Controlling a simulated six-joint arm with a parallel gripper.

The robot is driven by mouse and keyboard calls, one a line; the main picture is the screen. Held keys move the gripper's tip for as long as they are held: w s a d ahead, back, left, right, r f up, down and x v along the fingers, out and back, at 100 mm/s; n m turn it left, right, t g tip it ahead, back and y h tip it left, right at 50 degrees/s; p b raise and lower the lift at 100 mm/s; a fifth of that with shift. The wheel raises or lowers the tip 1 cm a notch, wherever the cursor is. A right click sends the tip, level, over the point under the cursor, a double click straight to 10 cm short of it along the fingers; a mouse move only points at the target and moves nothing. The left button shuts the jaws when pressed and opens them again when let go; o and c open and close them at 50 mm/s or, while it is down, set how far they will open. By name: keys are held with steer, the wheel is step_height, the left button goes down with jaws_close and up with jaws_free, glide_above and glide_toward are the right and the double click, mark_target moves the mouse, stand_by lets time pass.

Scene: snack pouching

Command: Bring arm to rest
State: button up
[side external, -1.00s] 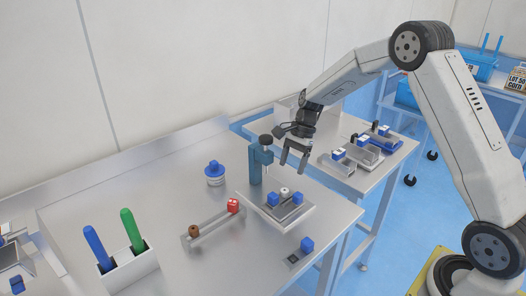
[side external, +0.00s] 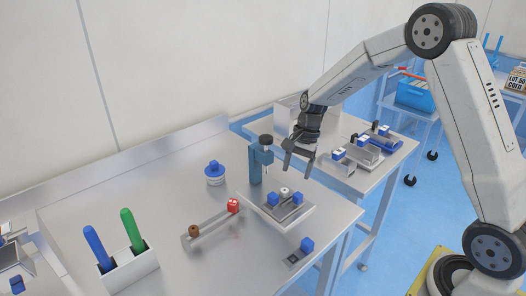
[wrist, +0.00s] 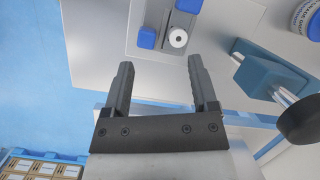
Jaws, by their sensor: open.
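My gripper (side external: 299,163) is open and empty. In the side external view it hangs in the air above the far right part of the steel table, above and behind a pale plate (side external: 262,212). The plate carries blue blocks (side external: 273,199) and a small white round piece (side external: 285,191). In the wrist view my gripper's two fingers (wrist: 158,90) stand apart with nothing between them. The white round piece (wrist: 178,38) and blue blocks (wrist: 146,38) lie beyond the fingertips.
A blue press-like stand (side external: 256,165) rises close to my gripper's left. A second table (side external: 385,170) with blue-topped fixtures lies behind right.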

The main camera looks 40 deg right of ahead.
steer(key=s+a+n+t+h, duration=0.1)
steer(key=s+a+n, duration=0.1)
steer(key=s+n, duration=0.5)
steer(key=s+a+n+t+h, duration=0.1)
steer(key=s+a+n+h, duration=0.1)
steer(key=s+n, duration=0.4)
steer(key=s+a+r, duration=0.1)
steer(key=s, duration=0.2)
steer(key=shift+s+a+n+t, duration=0.3)
steer(key=shift+s+n+t, duration=0.1)
